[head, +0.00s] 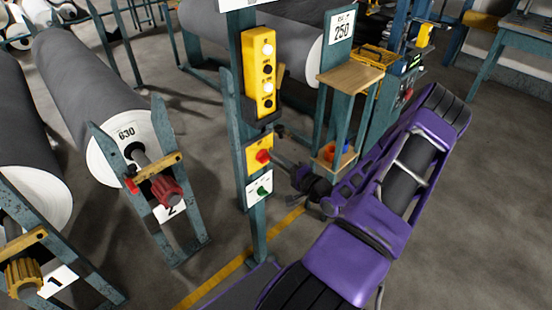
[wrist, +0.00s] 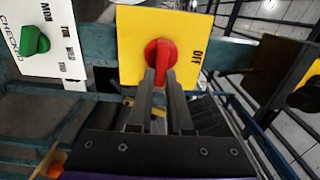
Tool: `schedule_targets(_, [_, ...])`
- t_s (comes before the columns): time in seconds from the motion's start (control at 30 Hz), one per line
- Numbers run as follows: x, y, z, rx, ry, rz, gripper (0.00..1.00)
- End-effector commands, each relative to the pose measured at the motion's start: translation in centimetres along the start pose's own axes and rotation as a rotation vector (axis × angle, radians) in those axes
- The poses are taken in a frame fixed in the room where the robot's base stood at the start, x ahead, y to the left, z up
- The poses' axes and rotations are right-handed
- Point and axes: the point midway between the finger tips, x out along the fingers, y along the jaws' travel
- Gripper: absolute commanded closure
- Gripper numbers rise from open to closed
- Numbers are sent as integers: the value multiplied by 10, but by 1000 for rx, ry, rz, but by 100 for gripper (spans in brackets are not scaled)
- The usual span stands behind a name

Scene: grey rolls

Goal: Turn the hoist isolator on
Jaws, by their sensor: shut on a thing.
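The isolator is a yellow plate (head: 257,145) with a red rotary handle (head: 263,156), on a teal post below a yellow push-button box. In the wrist view the yellow plate (wrist: 133,38) fills the upper middle, with the word OFF at the right of the red handle (wrist: 161,52). The handle's grip points down the picture between the fingertips. My gripper (wrist: 161,76) is shut on the handle's grip. The fingers hide its lower part. In the head view my purple arm reaches in from the lower right, and its dark gripper end is beside the post.
A white plate with a green knob (head: 264,190) sits just below the isolator. The push-button box (head: 260,75) is above it. A teal stand with a wooden top (head: 350,78) is close behind my gripper. Grey rolls (head: 85,85) stand at the left.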

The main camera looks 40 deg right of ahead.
Motion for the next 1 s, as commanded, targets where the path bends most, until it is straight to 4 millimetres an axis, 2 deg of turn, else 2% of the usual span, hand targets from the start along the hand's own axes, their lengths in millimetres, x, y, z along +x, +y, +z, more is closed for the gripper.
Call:
schedule_targets(0.53, [0,1,0,28,1,1,100])
schedule_targets(0.57, [-1,1,0,28,1,1,81])
schedule_targets(0.7, [0,1,0,27,1,1,56])
schedule_targets(0.73, [0,1,0,27,0,1,52])
schedule_targets(1.0, [-1,1,0,26,0,0,52])
